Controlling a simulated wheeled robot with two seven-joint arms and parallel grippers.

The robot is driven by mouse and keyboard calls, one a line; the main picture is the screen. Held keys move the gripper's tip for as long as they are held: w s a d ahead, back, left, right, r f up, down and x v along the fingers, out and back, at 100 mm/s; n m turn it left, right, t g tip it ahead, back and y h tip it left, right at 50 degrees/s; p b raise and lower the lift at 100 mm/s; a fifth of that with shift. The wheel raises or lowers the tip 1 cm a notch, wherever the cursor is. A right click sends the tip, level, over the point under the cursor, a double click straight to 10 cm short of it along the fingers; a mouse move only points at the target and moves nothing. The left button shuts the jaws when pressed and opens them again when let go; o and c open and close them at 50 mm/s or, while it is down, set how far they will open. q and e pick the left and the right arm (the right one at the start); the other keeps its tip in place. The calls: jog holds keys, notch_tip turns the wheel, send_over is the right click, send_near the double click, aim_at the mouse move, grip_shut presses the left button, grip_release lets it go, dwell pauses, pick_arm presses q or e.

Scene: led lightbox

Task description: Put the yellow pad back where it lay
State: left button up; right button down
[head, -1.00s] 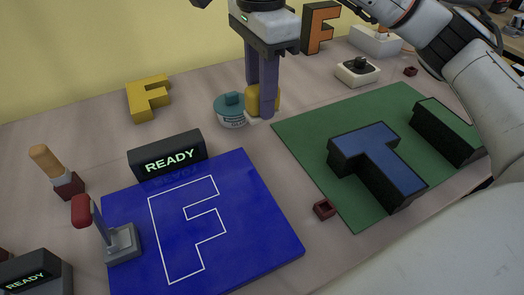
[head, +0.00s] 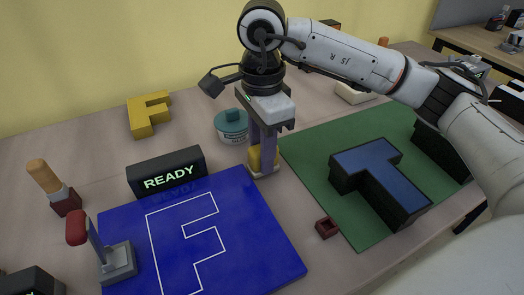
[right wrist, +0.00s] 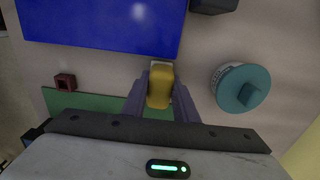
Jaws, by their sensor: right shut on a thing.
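The yellow pad (head: 254,158) is between the purple fingers of my right gripper (head: 262,160). It also shows in the right wrist view (right wrist: 160,90), with my right gripper (right wrist: 161,95) shut on it from both sides. A pale piece shows at its lower end. The pad is low over the table, in the gap between the blue panel (head: 268,232) with the white F outline and the green mat (head: 312,180). I cannot tell whether it touches the table. My left gripper is not in view.
A teal-lidded jar (head: 231,126) stands just behind and left of my right gripper. A READY display (head: 165,172) stands at the panel's back edge. A blue-topped T (head: 368,165) is on the mat. A small dark red block (head: 327,228) lies near the mat's left edge.

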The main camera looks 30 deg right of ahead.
jog(key=shift+f, duration=0.2)
jog(key=c, duration=1.4)
grip_release()
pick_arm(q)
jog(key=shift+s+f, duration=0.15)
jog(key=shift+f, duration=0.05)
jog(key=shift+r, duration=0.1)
pick_arm(e)
jog(key=shift+r, duration=0.2)
jog(key=shift+r, duration=0.25)
notch_tip(320, 180, up, 11)
jog(key=shift+f+p, duration=0.1)
jog(key=shift+p, duration=0.8)
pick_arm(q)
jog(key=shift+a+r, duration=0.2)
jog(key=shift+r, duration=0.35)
pick_arm(e)
jog(key=shift+r, duration=0.45)
jog(key=shift+f, duration=0.1)
